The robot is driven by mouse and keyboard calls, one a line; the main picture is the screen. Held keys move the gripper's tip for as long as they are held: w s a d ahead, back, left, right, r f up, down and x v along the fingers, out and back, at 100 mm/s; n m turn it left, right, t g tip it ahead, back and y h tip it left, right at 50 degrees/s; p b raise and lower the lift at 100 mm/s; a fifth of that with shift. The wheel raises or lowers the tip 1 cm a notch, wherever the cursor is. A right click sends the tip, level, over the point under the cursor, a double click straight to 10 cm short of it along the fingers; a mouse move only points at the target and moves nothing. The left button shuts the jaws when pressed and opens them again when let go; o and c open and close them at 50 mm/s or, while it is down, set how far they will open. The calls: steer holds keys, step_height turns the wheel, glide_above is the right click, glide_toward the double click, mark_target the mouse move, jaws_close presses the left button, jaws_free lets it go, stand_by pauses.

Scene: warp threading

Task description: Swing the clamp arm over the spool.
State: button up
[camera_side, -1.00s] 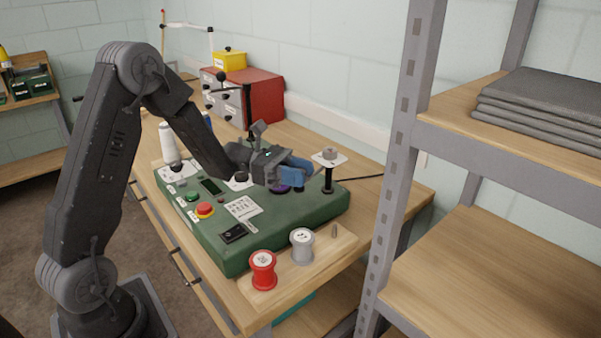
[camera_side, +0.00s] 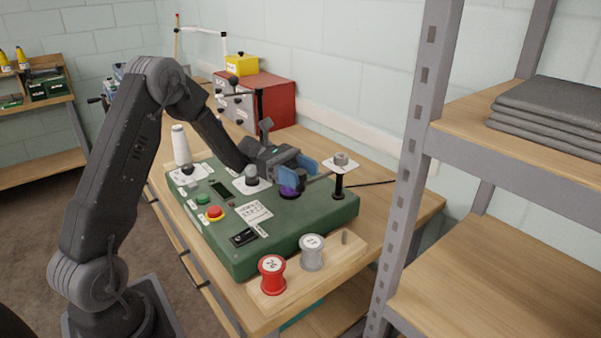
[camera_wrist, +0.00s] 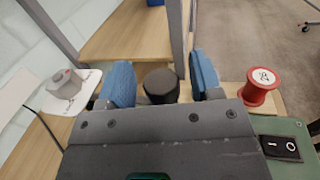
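My gripper (camera_side: 297,170) is above the green machine base, with its two blue fingers apart. In the wrist view my gripper (camera_wrist: 161,72) has a black cylindrical knob (camera_wrist: 161,86) between the fingers, with a visible gap on each side. A purple spool (camera_side: 289,189) shows just under the fingers, partly hidden. A thin grey bar, seemingly the clamp arm (camera_side: 319,178), runs from the dark post (camera_side: 338,186) toward the fingers and spool. The fingers hide its far end.
The green base (camera_side: 238,259) carries a red button (camera_side: 215,212) and a round grey knob (camera_side: 252,172). A red spool (camera_side: 272,274) and a grey spool (camera_side: 312,252) stand on a wooden board in front. A metal shelf rack (camera_side: 412,170) stands to the right.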

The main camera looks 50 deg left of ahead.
steer(key=s+a, duration=0.2)
steer(key=a, duration=1.1)
steer(key=shift+s+a, duration=0.25)
steer(key=shift+s, duration=0.1)
